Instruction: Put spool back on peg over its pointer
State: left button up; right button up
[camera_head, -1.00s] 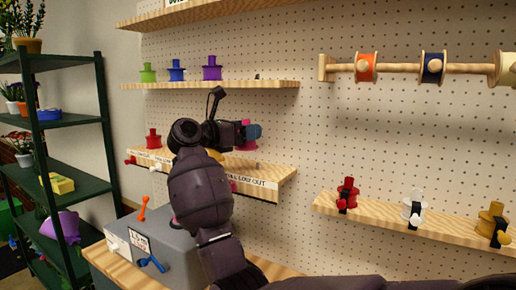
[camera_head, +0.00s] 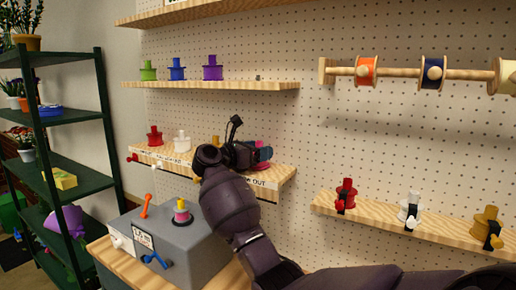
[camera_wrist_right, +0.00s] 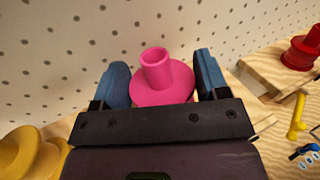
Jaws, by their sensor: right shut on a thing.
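My right gripper (camera_head: 264,153) is shut on a pink spool (camera_wrist_right: 163,80), its blue fingers on either side of the spool's wide flange in the right wrist view. In the head view the gripper is over the right end of the lower left shelf (camera_head: 281,174), and only a little pink (camera_head: 262,166) shows beneath it. The spool looks upright; whether it touches the shelf is not clear. The peg and pointer below it are hidden. My left gripper is not in view.
Red (camera_head: 154,137), white (camera_head: 181,141) and yellow (camera_head: 215,141) spools stand along the same shelf; the yellow one is close to the gripper. A grey box (camera_head: 190,243) with levers and a striped spool (camera_head: 181,212) is below. Another shelf (camera_head: 430,223) with spools is right.

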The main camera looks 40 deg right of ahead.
jog(key=shift+f, duration=0.2)
jog(key=o, duration=1)
jog(key=shift+r, duration=0.15)
jog(key=shift+a, duration=0.25)
jog(key=w+a+b, duration=0.1)
jog(key=a+b, duration=0.1)
jog(key=a, duration=0.9)
jog(key=shift+w+a+b, duration=0.2)
jog(key=shift+a+b, duration=0.05)
jog(key=shift+b, duration=0.15)
jog(key=shift+a, duration=0.1)
